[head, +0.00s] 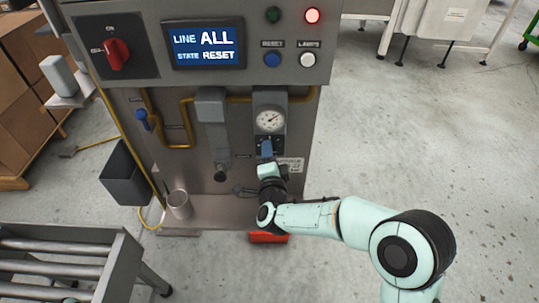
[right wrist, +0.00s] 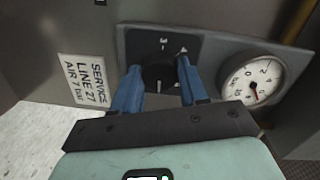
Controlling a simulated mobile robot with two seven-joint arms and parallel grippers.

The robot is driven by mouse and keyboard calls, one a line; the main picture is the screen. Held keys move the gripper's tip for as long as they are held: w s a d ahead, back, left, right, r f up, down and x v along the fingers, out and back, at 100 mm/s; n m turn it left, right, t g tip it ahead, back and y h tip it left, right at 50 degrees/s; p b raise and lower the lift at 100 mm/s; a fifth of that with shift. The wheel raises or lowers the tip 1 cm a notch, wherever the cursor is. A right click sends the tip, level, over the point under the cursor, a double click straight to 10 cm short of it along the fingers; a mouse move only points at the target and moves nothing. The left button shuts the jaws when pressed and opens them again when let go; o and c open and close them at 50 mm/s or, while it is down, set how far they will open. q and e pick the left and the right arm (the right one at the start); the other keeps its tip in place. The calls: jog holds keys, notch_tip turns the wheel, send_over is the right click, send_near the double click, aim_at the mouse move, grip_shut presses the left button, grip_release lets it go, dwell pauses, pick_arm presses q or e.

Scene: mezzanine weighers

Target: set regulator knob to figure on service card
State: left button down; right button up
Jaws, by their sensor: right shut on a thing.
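The regulator knob (right wrist: 158,73) is black and round, on a dark plate with small white marks. My right gripper (right wrist: 157,68) has its blue fingers on either side of the knob and is shut on it. In the head view my right gripper (head: 266,150) covers most of the knob. The pressure gauge (head: 270,120) sits above it; in the right wrist view the white gauge dial (right wrist: 252,80) shows a red needle, its exact reading unclear. The white service card (right wrist: 85,82) reads "SERVICE LINE 27 AIR 7 bar". My left gripper is not in view.
The cabinet's screen (head: 204,44) reads "LINE ALL, STATE RESET". A red switch (head: 116,53) is left of it, a lit red lamp (head: 312,15) right. A roller conveyor (head: 70,262) stands lower left.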

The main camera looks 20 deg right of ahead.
jog(key=shift+m, duration=0.5)
jog(key=o, duration=1)
jog(key=shift+o, duration=0.2)
jog(key=shift+s, duration=0.1)
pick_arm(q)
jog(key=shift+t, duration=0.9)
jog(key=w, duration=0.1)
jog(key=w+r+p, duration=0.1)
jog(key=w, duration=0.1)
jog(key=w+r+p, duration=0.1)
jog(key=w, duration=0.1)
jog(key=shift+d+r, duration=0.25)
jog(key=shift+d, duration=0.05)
pick_arm(e)
jog(key=f+v, duration=0.1)
jog(key=v, duration=1.2)
jog(key=shift+r, duration=0.45)
pick_arm(q)
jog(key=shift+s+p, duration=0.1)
jog(key=shift+p, duration=0.2)
pick_arm(e)
jog(key=shift+s, duration=0.1)
